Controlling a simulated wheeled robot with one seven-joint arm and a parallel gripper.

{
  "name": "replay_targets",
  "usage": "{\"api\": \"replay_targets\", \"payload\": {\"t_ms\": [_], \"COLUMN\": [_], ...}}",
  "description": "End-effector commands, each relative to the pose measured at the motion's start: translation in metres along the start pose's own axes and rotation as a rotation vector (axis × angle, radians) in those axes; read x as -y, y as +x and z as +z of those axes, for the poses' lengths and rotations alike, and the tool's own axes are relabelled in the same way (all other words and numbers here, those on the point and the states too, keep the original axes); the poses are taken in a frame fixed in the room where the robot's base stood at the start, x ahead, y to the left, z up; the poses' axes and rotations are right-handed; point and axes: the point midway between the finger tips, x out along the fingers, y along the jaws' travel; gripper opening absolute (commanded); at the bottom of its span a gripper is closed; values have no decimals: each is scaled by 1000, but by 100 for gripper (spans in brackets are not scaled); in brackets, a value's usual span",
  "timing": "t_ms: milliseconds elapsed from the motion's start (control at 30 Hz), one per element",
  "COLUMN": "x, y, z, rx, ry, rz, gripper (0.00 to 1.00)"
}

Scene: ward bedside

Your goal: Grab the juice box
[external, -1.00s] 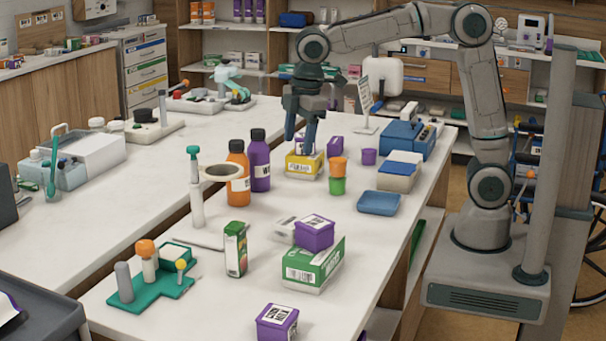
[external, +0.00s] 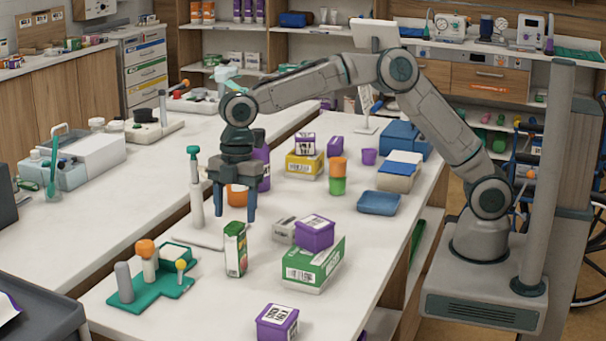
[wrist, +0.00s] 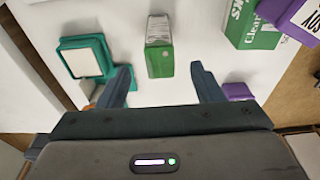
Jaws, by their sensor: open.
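The juice box (external: 235,254) is a small upright green and white carton on the white table, among the other items near the middle front. My gripper (external: 234,213) is open and empty, pointing down above the juice box, its two fingers apart. In the wrist view the juice box (wrist: 159,60) stands just beyond the gap between the open fingertips (wrist: 162,76), roughly centred between them and not touched. Its far end shows pale with print.
A green and white carton (external: 302,270) with a purple box (external: 314,235) on top stands right of the juice box. Another purple box (external: 277,322) sits at the front edge.

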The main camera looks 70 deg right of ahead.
Motion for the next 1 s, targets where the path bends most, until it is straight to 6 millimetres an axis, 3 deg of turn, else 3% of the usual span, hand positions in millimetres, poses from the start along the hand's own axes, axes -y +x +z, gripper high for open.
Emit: {"api": "replay_targets", "payload": {"t_ms": [600,900,1000], "x": [1,0,0], "y": [71,76,76], "z": [1,1,1], "rx": [1,-1,-1], "ry": [0,1,1], "rz": [-1,1,1], "gripper": [60,60,32]}}
